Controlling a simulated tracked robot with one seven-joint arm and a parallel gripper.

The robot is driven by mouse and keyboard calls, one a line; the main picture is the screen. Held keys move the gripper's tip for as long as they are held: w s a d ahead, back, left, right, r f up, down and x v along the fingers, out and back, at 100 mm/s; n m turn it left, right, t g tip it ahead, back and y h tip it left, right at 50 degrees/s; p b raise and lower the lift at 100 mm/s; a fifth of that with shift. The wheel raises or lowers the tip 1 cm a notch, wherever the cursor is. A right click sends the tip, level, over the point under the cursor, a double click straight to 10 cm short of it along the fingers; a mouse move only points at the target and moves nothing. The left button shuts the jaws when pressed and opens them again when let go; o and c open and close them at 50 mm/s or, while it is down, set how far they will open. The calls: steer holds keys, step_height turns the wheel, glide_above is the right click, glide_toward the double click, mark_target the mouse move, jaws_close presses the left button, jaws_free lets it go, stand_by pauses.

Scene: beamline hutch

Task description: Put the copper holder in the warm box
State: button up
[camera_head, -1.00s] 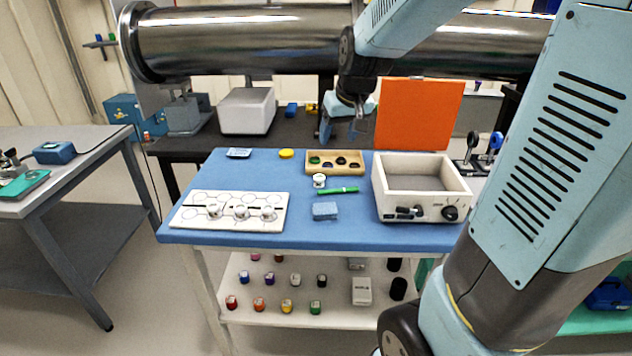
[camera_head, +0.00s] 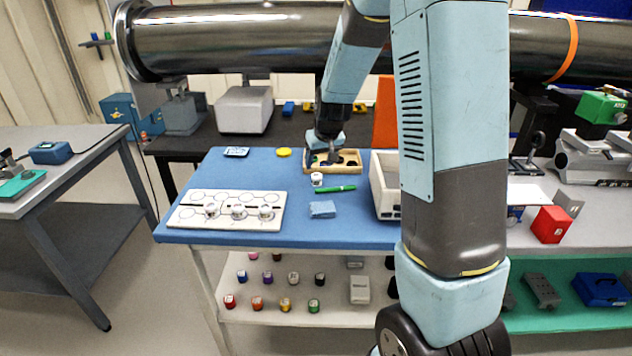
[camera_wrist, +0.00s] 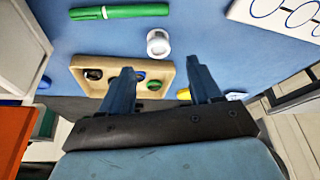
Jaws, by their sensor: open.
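The wooden tray (camera_head: 350,168) stands at the back of the blue tabletop and holds several small round holders. In the wrist view the tray (camera_wrist: 122,66) shows dark, blue and green ones; I cannot tell which is copper, and my fingers hide part of the tray. My gripper (camera_head: 331,156) is open over the tray's left part; in the wrist view its fingers (camera_wrist: 160,68) stand apart with nothing held.
A small white pot (camera_head: 317,180), a green marker (camera_head: 336,189) and a blue cloth (camera_head: 322,209) lie in front of the tray. A white board (camera_head: 226,212) with round pieces lies front left. A yellow disc (camera_head: 284,152) is left of the tray. An orange panel (camera_head: 385,125) stands behind.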

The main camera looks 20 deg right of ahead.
mark_target(317, 177)
steer(key=shift+x, duration=4.3)
steer(key=shift+d, duration=0.15)
jaws_close()
